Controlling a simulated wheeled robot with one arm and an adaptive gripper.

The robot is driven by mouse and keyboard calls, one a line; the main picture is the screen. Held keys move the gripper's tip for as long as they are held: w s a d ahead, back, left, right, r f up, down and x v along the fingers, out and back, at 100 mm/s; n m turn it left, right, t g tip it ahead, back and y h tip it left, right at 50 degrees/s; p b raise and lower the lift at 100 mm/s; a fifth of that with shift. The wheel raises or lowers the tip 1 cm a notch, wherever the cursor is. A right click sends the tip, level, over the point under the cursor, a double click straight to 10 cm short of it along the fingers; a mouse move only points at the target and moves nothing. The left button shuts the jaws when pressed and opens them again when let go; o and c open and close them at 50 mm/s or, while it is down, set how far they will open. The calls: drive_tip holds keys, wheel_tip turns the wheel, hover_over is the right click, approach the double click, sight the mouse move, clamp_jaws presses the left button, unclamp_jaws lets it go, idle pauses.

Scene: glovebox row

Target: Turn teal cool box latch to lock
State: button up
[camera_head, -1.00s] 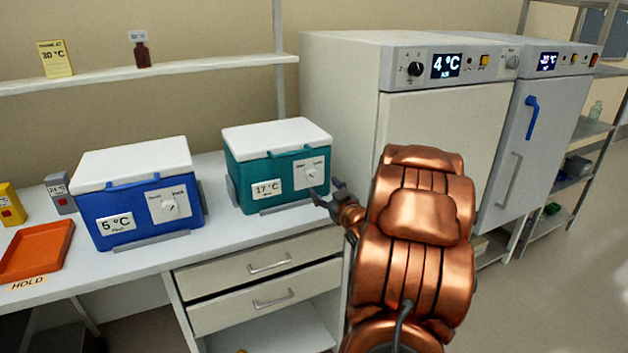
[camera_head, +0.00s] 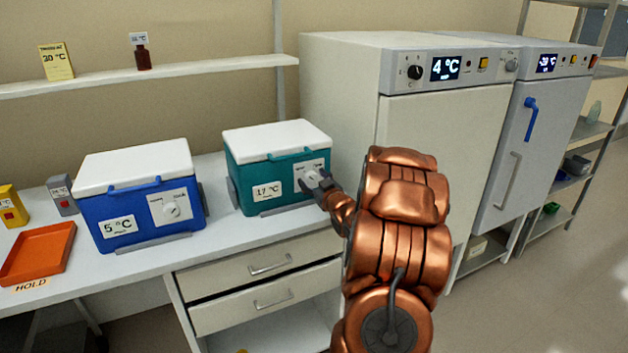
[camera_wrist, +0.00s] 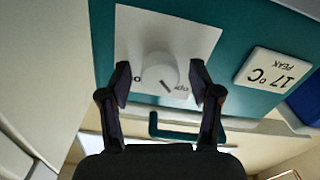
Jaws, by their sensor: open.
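The teal cool box (camera_head: 240,185) with a white lid stands on the bench, and its teal front also shows in the wrist view (camera_wrist: 225,85). Its latch is a round white knob (camera_wrist: 158,72) on a white plate (camera_wrist: 185,30); the knob has a dark pointer mark. My gripper (camera_head: 312,182) is at the front of the box, and in the wrist view its two open fingers (camera_wrist: 160,88) stand on either side of the knob. I cannot tell whether they touch it. In the head view my gripper partly hides the knob and plate.
A blue cool box (camera_head: 140,220) stands to the left, with an orange tray (camera_head: 38,252) beside it. A tall white cabinet reading 4 °C (camera_head: 440,120) stands to the right of the teal box. Bench drawers (camera_head: 255,268) are below.

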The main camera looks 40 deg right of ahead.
drive_tip(key=c, duration=1.1)
drive_tip(key=shift+c, duration=0.2)
drive_tip(key=shift+m, duration=0.3)
drive_tip(key=m+p, duration=0.1)
drive_tip(key=m, duration=0.2)
drive_tip(key=shift+r, duration=0.15)
drive_tip(key=m+p, duration=0.1)
drive_tip(key=m, duration=0.5)
drive_tip(key=shift+d, duration=0.1)
drive_tip(key=m, duration=0.4)
drive_tip(key=shift+f+m+b, duration=0.15)
drive_tip(key=shift+m+b, duration=0.15)
drive_tip(key=shift+m, duration=0.75)
drive_tip(key=shift+f+m+b, duration=0.1)
drive_tip(key=shift+m+b, duration=0.15)
drive_tip(key=shift+m, duration=0.8)
